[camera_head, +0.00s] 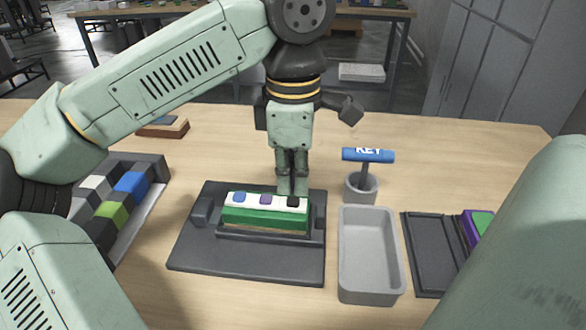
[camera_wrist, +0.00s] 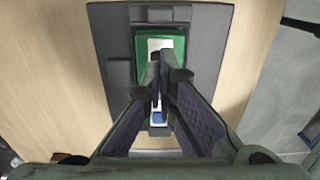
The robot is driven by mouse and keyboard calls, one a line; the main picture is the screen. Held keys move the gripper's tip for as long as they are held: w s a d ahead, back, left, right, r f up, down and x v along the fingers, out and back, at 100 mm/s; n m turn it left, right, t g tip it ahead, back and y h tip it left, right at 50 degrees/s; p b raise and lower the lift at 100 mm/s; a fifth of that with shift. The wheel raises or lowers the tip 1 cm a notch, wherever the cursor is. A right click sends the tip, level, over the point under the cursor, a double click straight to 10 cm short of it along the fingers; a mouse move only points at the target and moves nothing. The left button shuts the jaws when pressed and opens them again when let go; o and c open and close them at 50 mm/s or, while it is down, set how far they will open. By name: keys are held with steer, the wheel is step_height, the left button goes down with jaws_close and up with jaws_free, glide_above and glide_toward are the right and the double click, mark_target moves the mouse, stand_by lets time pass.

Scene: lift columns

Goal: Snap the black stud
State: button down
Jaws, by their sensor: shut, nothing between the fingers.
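A green block (camera_head: 262,218) with a white top strip (camera_head: 251,198) sits in a dark grey fixture plate (camera_head: 195,254). On the strip are a blue stud (camera_head: 239,197), a purple stud (camera_head: 265,199) and the black stud (camera_head: 293,201) at the right end. My gripper (camera_head: 292,190) points down, shut and empty, with its tips right at the black stud. I cannot tell whether they touch it. In the wrist view my fingers (camera_wrist: 165,60) cover much of the white strip; the blue stud (camera_wrist: 157,117) shows below them, and the black stud is hidden.
An empty grey bin (camera_head: 370,285) and a blue KEY handle (camera_head: 368,156) in a cup (camera_head: 360,188) stand right of the plate. A dark tray (camera_head: 428,255) lies farther right. A tray of coloured blocks (camera_head: 150,162) is at left. The back of the table is mostly clear.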

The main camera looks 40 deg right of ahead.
steer(key=shift+f, duration=0.2)
steer(key=shift+f+b, duration=0.75)
steer(key=shift+f, duration=0.35)
stand_by(0.7)
steer(key=shift+r, duration=0.1)
stand_by(0.5)
step_height(320, 180, up, 8)
steer(key=p, duration=0.6)
steer(key=shift+r, duration=0.2)
stand_by(0.3)
